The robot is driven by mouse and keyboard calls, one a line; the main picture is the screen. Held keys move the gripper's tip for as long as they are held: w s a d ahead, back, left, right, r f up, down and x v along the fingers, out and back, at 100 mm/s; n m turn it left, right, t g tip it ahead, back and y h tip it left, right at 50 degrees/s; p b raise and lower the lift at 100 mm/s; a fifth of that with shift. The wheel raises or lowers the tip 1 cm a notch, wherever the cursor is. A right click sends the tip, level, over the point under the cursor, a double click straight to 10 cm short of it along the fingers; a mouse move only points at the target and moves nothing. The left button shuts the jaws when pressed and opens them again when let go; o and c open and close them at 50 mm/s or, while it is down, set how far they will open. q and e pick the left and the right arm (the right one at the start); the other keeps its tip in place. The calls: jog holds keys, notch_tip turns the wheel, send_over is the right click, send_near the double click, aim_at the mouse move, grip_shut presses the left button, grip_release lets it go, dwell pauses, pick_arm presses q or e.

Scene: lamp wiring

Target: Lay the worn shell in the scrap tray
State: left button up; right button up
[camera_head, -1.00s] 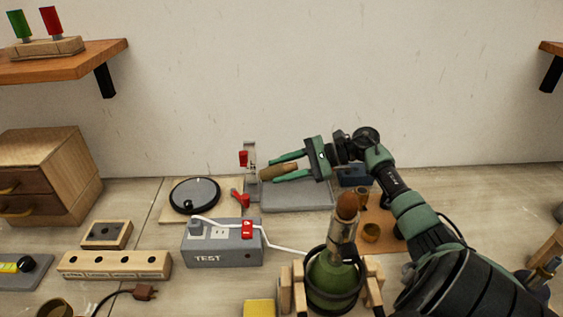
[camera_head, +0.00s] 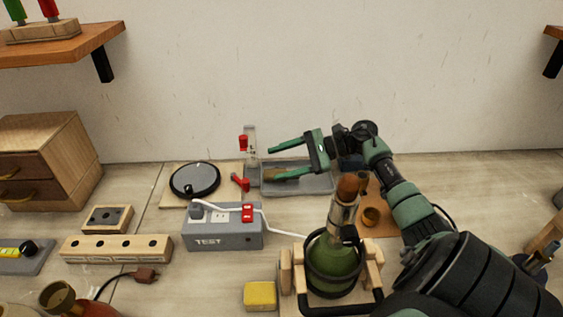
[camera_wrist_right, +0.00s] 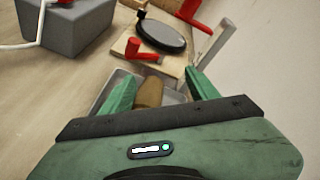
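The worn shell, a brown cylinder (camera_head: 272,173), lies in the grey scrap tray (camera_head: 312,188) at the back middle, partly covered by my right gripper's near finger in the head view. My right gripper (camera_head: 272,164) is open, with its green fingers spread wide apart above the tray's left part. In the right wrist view the shell (camera_wrist_right: 149,92) shows between the open fingers (camera_wrist_right: 162,92), with clear space to the right finger. The tray (camera_wrist_right: 112,82) shows behind them. My left gripper is not in view.
A red-handled clamp (camera_head: 243,184) stands just left of the tray. A grey test box (camera_head: 222,238) with a white cord is in front. A green lamp body (camera_head: 335,262) sits in a wooden cradle near my right arm. A round black disc (camera_head: 195,179) lies further left.

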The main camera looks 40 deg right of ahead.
aim_at(281, 169)
notch_tip(281, 169, up, 20)
jog(key=b, duration=0.3)
dwell(0.4)
